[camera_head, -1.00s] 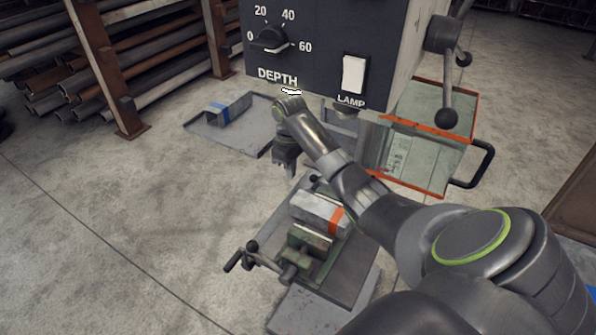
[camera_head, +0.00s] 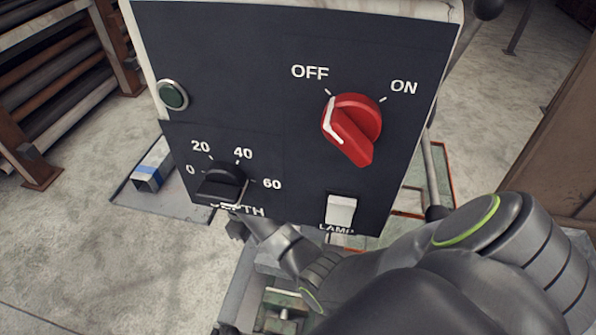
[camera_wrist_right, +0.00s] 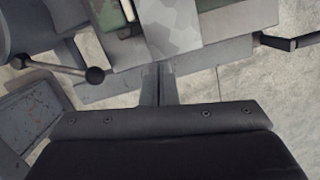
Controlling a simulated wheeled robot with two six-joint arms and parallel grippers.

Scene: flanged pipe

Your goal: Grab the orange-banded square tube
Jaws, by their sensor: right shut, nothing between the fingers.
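The square tube (camera_wrist_right: 169,28) shows in the right wrist view as a grey, mottled metal bar at the top, lying on the vise (camera_wrist_right: 112,14). Its orange band is not visible in either current view. In the head view the vise (camera_head: 281,309) shows at the bottom, and my right arm and the control panel hide most of the tube. My right gripper (camera_wrist_right: 159,72) is shut and empty, its fingertips just short of the tube in the wrist picture. In the head view the gripper (camera_head: 236,229) is mostly hidden behind the panel's lower edge. My left gripper is not in view.
The machine's control panel (camera_head: 270,110) with a red switch (camera_head: 352,127) fills the middle of the head view. A vise handle with a ball knob (camera_wrist_right: 94,75) sticks out left of my fingers.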

